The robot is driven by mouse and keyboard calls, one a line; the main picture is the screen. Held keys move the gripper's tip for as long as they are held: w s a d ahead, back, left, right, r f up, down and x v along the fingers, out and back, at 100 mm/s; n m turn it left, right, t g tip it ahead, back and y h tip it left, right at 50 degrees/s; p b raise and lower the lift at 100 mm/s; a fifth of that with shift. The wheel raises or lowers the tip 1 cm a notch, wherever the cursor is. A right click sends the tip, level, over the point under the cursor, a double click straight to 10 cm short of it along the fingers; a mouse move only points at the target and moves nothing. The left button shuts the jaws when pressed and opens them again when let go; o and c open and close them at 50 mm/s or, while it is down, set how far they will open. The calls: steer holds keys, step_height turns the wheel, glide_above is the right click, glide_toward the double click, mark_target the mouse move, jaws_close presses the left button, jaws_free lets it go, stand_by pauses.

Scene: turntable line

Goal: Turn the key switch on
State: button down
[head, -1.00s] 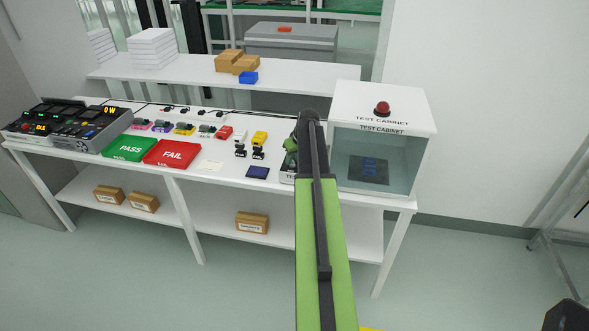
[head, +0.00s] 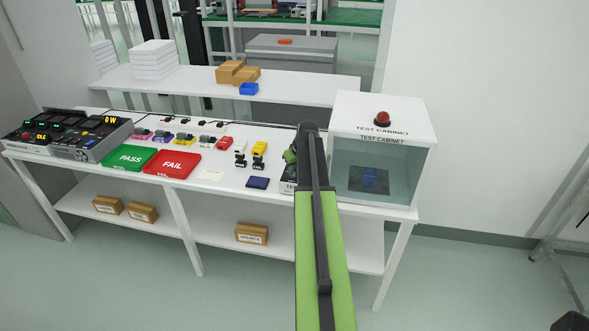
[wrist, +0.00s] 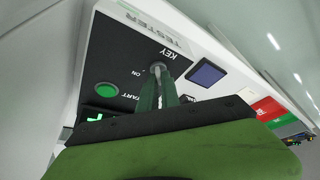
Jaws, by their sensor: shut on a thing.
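The dark tester panel (wrist: 105,67) fills the left and middle of the wrist view, with the labels KEY, ON and START. The key switch (wrist: 157,67) is under KEY, and my gripper (wrist: 161,85) is shut on its key from the front. The fingers hide most of the key, so I cannot tell its angle. A round green START button (wrist: 106,90) is to the left of the fingers. In the head view, the tester (head: 288,187) is mostly hidden behind my arm, and my gripper (head: 290,156) shows only in part.
The glass-fronted test cabinet (head: 426,150) with a red lamp (head: 382,118) stands just right of the tester. A small dark blue screen (head: 258,183) lies to the left, with the red FAIL tray (head: 172,174) and green PASS tray (head: 128,167) farther left.

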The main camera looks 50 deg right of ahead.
steer(key=shift+m, duration=0.3)
steer(key=shift+a+m+h, duration=0.15)
steer(key=shift+m+h, duration=0.25)
steer(key=shift+m, duration=0.6)
steer(key=m+g, duration=0.1)
steer(key=m, duration=0.1)
steer(key=m+h, duration=0.1)
steer(key=m, duration=0.2)
steer(key=shift+a+f+g+h, duration=0.1)
steer(key=shift+a+g+h, duration=0.05)
steer(key=shift+g+h, duration=0.2)
steer(key=m, duration=0.1)
steer(key=m+g, duration=0.1)
steer(key=m, duration=0.2)
steer(key=shift+w+m+g+h, duration=0.25)
steer(key=shift+m+g, duration=0.1)
steer(key=shift+m, duration=0.05)
steer(key=shift+w+a+m+g, duration=0.1)
steer(key=shift+m+g, duration=0.6)
steer(key=shift+m, duration=1.3)
